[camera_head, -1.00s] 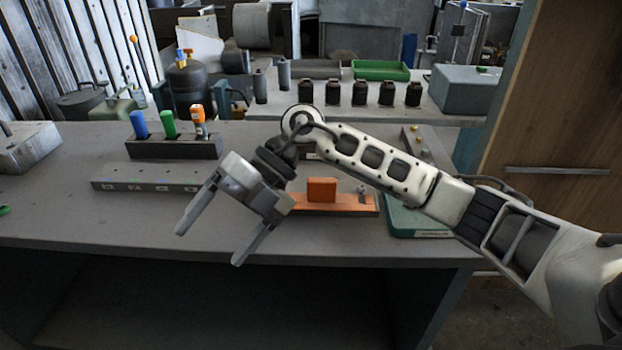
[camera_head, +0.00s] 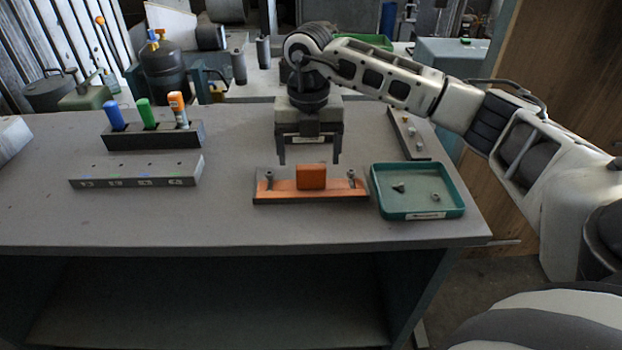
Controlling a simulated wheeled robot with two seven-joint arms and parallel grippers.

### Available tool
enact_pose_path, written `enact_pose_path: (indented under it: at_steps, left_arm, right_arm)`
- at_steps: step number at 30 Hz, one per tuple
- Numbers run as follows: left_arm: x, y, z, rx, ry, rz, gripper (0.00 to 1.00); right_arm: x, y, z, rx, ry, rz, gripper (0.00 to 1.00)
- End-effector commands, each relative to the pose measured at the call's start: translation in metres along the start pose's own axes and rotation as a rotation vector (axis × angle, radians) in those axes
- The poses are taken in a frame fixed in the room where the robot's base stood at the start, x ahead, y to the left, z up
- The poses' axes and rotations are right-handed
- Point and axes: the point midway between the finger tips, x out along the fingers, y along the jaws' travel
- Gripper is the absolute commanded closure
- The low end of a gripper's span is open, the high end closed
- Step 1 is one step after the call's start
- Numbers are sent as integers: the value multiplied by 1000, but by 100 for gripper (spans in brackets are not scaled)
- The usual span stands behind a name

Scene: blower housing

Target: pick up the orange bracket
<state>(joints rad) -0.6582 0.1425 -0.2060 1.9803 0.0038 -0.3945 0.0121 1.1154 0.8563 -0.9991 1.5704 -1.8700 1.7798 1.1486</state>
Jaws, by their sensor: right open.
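The orange bracket (camera_head: 311,177) has a raised block in its middle and a flat orange strip to either side. It sits on a dark base plate (camera_head: 311,201) near the front of the grey table, with a bolt-like post at each end. My right gripper (camera_head: 309,161) points down just above and behind the raised block. Its two fingers are apart, wider than the block, with nothing between them. I cannot tell exactly how high the fingertips are above the bracket. My left gripper is not in view.
A green tray (camera_head: 418,215) with small parts stands right of the bracket. A dark rack (camera_head: 150,137) holds blue, green and orange tools at the left. A grey slotted block (camera_head: 135,182) lies before it. The table (camera_head: 220,220) is clear around the bracket's front and left.

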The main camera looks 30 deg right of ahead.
Motion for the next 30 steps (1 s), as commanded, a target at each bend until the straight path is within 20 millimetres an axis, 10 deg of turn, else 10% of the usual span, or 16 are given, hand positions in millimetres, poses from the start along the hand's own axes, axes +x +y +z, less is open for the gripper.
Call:
enact_pose_path:
  at_steps: [23,30]
  left_arm:
    - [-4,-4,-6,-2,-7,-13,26]
    - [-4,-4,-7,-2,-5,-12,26]
  right_arm:
    - [60,-4,2,0,-1,1,20]
    - [60,-4,1,-1,0,1,78]
